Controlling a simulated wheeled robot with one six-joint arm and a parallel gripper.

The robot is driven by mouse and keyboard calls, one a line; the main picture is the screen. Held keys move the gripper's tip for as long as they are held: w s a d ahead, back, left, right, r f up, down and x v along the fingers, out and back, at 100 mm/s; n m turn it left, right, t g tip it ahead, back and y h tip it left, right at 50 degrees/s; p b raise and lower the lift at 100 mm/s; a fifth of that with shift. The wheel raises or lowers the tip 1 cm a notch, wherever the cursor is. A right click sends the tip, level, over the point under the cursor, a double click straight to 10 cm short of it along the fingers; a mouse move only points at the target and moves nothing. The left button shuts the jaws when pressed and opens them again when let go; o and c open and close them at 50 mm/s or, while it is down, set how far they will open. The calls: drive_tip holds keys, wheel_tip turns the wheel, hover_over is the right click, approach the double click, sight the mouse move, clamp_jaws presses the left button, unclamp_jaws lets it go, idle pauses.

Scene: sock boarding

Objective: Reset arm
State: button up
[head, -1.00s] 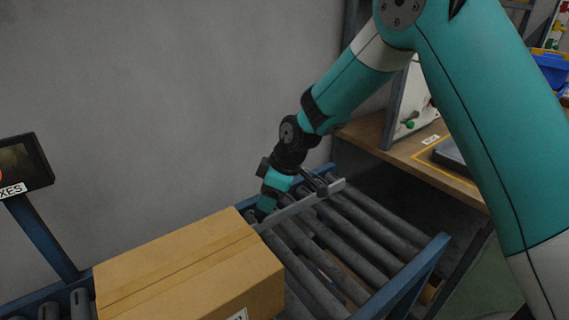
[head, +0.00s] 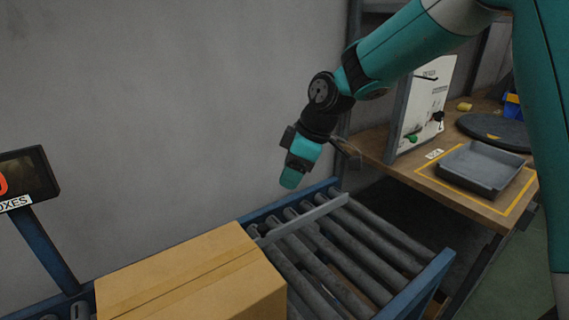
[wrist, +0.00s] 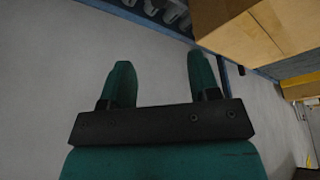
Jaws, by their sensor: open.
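My gripper (head: 291,177) hangs above the far edge of the roller conveyor (head: 345,245), close to the grey wall. In the wrist view my gripper (wrist: 158,82) shows two teal fingers spread apart with nothing between them. A closed cardboard box (head: 195,280) sits on the conveyor at the lower left, to the left of my gripper and apart from it. The box also shows in the wrist view (wrist: 250,35) at the upper right.
A grey metal bar (head: 300,220) lies across the rollers. On the right, a wooden bench (head: 455,195) holds a grey tray (head: 480,165) inside a yellow outline and a white panel (head: 425,105). A screen on a post (head: 28,178) stands at the left.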

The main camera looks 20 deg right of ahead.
drive_tip(key=s+r+m+g+p, duration=0.1)
drive_tip(key=s+r+m+p, duration=0.2)
drive_tip(key=s, duration=1.1)
drive_tip(key=s+a+r+m+p, duration=0.1)
drive_tip(key=s+r+m+p, duration=0.2)
drive_tip(key=s+r, duration=0.6)
drive_tip(key=s, duration=0.5)
drive_tip(key=shift+r+g+p, duration=0.2)
drive_tip(key=shift+g+p, duration=0.15)
drive_tip(key=shift+g, duration=0.05)
drive_tip(key=shift+w, duration=0.1)
